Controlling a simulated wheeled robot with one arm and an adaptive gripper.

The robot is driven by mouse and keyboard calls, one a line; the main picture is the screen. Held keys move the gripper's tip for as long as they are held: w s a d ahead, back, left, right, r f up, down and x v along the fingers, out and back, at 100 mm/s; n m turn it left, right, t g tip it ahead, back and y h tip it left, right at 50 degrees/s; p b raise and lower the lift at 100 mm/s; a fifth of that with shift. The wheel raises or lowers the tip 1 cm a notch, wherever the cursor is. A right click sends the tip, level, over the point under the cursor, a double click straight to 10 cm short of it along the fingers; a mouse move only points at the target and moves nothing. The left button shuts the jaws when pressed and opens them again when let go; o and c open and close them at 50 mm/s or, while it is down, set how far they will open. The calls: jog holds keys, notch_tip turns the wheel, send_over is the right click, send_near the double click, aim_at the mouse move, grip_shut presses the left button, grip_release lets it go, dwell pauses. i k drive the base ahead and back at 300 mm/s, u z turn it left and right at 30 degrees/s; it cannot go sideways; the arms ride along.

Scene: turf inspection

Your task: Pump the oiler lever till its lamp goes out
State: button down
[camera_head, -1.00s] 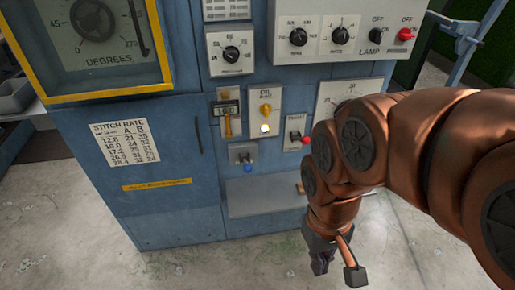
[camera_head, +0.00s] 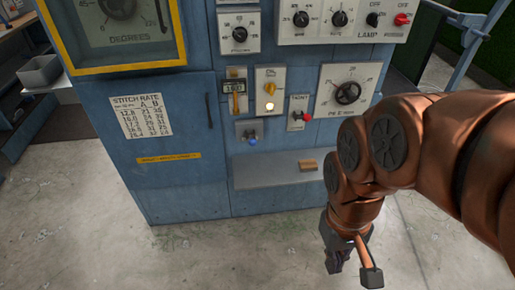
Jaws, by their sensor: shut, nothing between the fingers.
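The oiler is a pale plate marked OIL (camera_head: 269,72) on the blue cabinet front. It carries an amber lever (camera_head: 270,88) and, below that, a small round lamp (camera_head: 270,107), which glows bright. My gripper (camera_head: 337,267) hangs low at the right, fingers down, in front of the cabinet's lower part. It is shut and empty, well below and to the right of the oiler, and touches nothing that I can see. The oiler is fully in view, with no part of my arm in front of it.
Left of the oiler is a counter with a yellow handle (camera_head: 236,100). A blue-tipped switch (camera_head: 252,141) sits below, and a red-tipped switch (camera_head: 306,116) to the right. A grey shelf (camera_head: 265,175) juts out beneath, bearing a brown block (camera_head: 308,165). Floor in front is clear.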

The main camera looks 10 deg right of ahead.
aim_at(253, 142)
jog(key=k, duration=0.15)
jog(key=u, duration=1.25)
jog(key=i, duration=0.5)
jog(key=z, duration=0.05)
